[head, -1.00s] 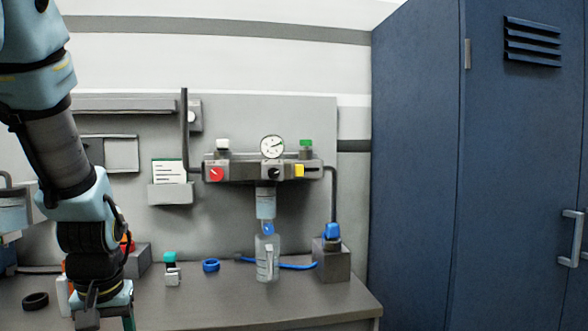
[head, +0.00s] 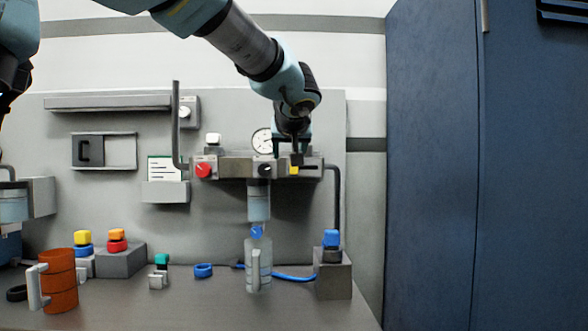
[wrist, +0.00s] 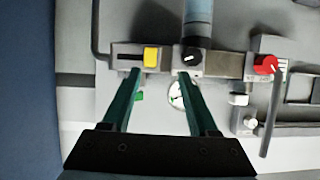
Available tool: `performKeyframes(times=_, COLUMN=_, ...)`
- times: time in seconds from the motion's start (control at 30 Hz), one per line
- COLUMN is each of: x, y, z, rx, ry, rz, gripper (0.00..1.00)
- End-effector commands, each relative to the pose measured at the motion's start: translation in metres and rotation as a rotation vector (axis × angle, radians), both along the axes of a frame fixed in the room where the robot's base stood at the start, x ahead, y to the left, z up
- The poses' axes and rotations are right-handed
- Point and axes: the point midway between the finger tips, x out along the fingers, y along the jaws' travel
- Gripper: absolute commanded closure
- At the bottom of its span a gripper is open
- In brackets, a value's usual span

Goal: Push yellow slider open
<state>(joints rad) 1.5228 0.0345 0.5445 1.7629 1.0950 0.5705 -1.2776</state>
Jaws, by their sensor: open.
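The yellow slider (head: 294,170) sits on the grey valve bar (head: 232,168) on the back panel, at the left end of a dark slot, right of a black knob (head: 265,170). The wrist view is turned upside down; there the yellow slider (wrist: 151,57) shows just beyond the fingertips, with the dark slot to its left. My gripper (wrist: 158,73) is open and empty, its two green fingers pointing at the bar. The slider lies between the lines of the fingers, nearer the left one. I cannot tell if a finger touches it. In the head view my gripper (head: 294,155) partly covers the bar from above.
A gauge (head: 262,141) stands above the bar, partly behind my gripper. A red knob (head: 203,170) is further left. A clear bottle (head: 258,266) hangs or stands below the bar. An orange mug (head: 60,280) and several coloured caps are on the bench. A blue cabinet (head: 430,180) is at right.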

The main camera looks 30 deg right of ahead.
Motion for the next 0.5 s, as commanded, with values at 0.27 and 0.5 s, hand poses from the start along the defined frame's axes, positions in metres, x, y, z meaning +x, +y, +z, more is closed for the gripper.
performKeyframes(times=0.27, x=0.003, y=-0.019, z=0.012, rx=-0.032, ry=-0.028, rz=-0.013, gripper=0.4)
performKeyframes(times=0.5, x=0.039, y=-0.034, z=-0.003, rx=-0.028, ry=-0.028, rz=-0.012, gripper=0.4)
